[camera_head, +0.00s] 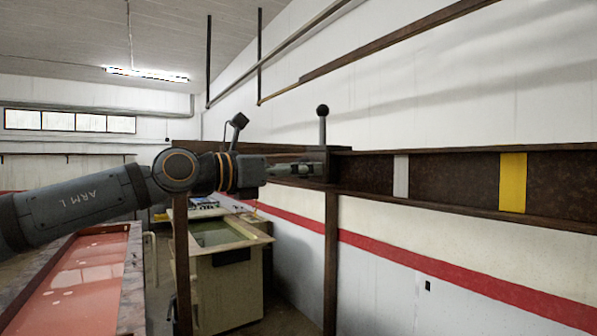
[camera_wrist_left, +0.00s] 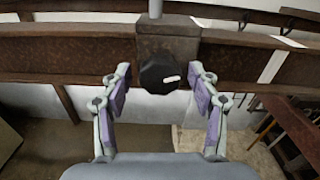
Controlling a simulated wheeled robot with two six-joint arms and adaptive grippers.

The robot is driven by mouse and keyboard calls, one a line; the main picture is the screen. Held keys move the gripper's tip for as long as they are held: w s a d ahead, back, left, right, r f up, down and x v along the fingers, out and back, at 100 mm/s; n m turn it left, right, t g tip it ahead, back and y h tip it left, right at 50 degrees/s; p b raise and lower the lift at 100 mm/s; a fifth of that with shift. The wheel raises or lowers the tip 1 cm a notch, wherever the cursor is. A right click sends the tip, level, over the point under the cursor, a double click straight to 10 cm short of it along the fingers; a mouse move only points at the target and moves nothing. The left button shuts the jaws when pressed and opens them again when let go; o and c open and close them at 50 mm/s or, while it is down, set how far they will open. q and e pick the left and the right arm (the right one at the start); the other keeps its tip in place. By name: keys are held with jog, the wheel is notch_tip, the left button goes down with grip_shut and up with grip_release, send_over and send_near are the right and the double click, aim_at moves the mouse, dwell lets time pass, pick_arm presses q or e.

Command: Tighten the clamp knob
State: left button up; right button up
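The clamp knob (camera_wrist_left: 158,72) is black and faceted, with a white mark tilted slightly on its face. It sits on the front of a brown clamp block (camera_wrist_left: 168,40) on the rusty rail (camera_wrist_left: 70,55). In the head view the block (camera_head: 329,165) carries an upright post with a black ball (camera_head: 322,111). My left gripper (camera_wrist_left: 160,82) is open, its two purple-padded fingers on either side of the knob in the picture, with a visible gap on each side. In the head view the left gripper (camera_head: 300,168) is at the block and the knob cannot be made out.
The rail (camera_head: 450,180) runs right along the wall, with a white band (camera_head: 401,176) and a yellow band (camera_head: 513,182). A support post (camera_head: 331,260) stands below it. A green-topped cabinet (camera_head: 228,285) and a red-topped table (camera_head: 80,275) stand lower left.

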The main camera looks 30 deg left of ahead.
pick_arm(q)
jog(key=shift+r, duration=0.1)
jog(key=shift+w+a+r, duration=0.1)
jog(key=shift+r, duration=0.35)
jog(key=r, duration=0.9)
jog(key=shift+d, duration=0.2)
jog(key=shift+a, duration=0.1)
